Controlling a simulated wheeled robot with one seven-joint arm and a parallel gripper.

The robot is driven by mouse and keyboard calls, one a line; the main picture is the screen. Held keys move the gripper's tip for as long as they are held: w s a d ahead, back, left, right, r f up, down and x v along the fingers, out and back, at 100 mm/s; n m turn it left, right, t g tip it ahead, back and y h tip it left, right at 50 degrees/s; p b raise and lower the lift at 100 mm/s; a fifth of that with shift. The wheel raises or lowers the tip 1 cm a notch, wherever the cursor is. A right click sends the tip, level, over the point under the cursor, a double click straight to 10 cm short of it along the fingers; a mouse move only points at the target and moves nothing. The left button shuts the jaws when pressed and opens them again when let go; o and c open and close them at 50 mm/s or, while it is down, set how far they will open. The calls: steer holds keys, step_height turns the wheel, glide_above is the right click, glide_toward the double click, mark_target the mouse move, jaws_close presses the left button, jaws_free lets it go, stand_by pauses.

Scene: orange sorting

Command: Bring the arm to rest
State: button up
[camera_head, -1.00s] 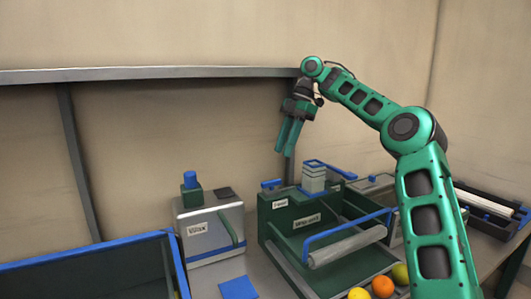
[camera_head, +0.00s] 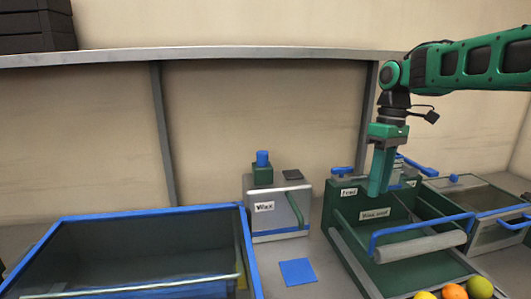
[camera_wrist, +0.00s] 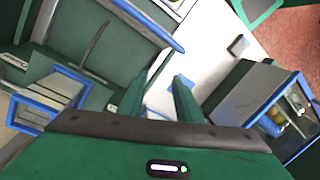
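My gripper (camera_head: 379,187) hangs from the arm, which comes in from the right, and points downward in the head view. It appears above or in front of the green machine (camera_head: 348,245) labelled "Feed" and "Wash"-like text; the exact gap to it is hard to judge. In the wrist view my gripper (camera_wrist: 160,95) shows two green fingers with a clear gap and nothing between them.
A grey box (camera_head: 274,222) labelled "Wax" stands left of the green machine. A blue-rimmed bin (camera_head: 150,211) fills the left front. A blue square (camera_head: 297,272) lies on the table. An orange (camera_head: 454,291) and a yellow-green fruit (camera_head: 480,286) sit at lower right.

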steer(key=s+d+f+m, duration=0.4)
steer(key=s, duration=0.6)
steer(key=s+d+f+m+t, duration=0.1)
steer(key=s+d+f+m, duration=0.3)
steer(key=s, duration=0.6)
steer(key=s+d+f+m, duration=0.4)
steer(key=s+f+m, duration=0.1)
steer(key=s, duration=0.5)
steer(key=shift+s+d+f+m+t+h, duration=0.2)
steer(key=shift+d+m+t+h, duration=0.15)
steer(key=shift+m, duration=0.25)
steer(key=shift+w, duration=0.2)
steer(key=shift+w+f, duration=0.25)
steer(key=shift+w, duration=0.35)
steer(key=shift+s, duration=0.15)
steer(key=shift+c, duration=0.7)
